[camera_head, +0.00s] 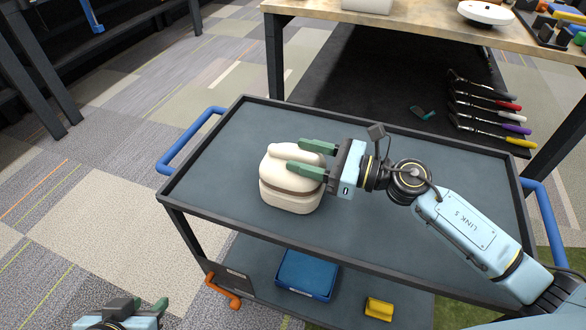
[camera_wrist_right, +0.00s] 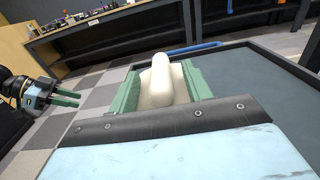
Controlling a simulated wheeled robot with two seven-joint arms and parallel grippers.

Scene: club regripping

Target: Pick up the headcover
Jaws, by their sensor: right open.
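The headcover (camera_head: 291,191) is a cream, rounded thing with a darker band, sitting on the dark top of the cart (camera_head: 400,145). My right gripper (camera_head: 308,157) reaches in from the right with its green fingers over the headcover's upper part. In the right wrist view the headcover (camera_wrist_right: 162,82) shows between the two open fingers (camera_wrist_right: 163,92). I cannot tell whether the fingers touch it. My left gripper (camera_head: 138,306) is low at the left edge of the head view, away from the cart top, with its green fingers apart; it also shows in the wrist view (camera_wrist_right: 66,99).
The cart has blue handles (camera_head: 190,140) and a raised rim. Its lower shelf holds a blue bin (camera_head: 307,275) and a yellow block (camera_head: 379,308). A workbench (camera_head: 420,28) stands behind, with several clubs (camera_head: 485,104) below it. The cart top around the headcover is clear.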

